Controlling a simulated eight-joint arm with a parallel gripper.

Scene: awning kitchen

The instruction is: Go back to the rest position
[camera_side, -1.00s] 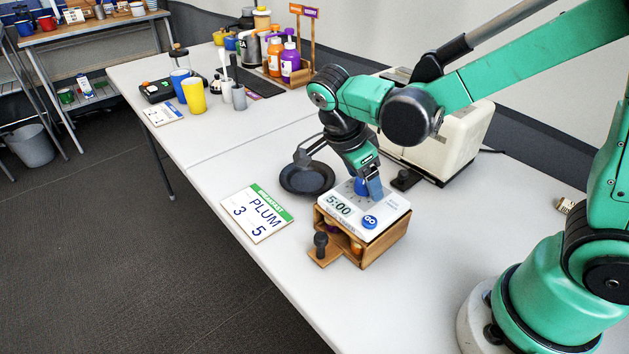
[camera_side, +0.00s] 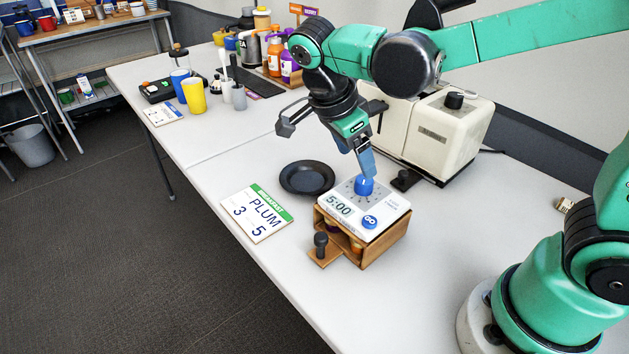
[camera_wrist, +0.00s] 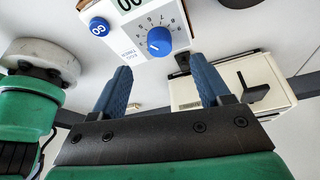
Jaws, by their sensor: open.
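My gripper (camera_side: 368,166) is above the white timer panel (camera_side: 385,212), close to its blue knob (camera_side: 363,186). In the wrist view my gripper (camera_wrist: 160,82) has its two blue fingers wide apart with nothing between them. The blue knob (camera_wrist: 159,41) shows beyond the fingertips, apart from them. The panel reads 5:00 in the side view and has a blue GO button (camera_side: 370,222).
A black dish (camera_side: 306,178) and a PLUM 3 5 card (camera_side: 256,213) lie left of the box. A cream appliance (camera_side: 440,135) stands behind it. Cups (camera_side: 194,95) and bottles (camera_side: 274,55) stand at the far end. The table front right of the box is clear.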

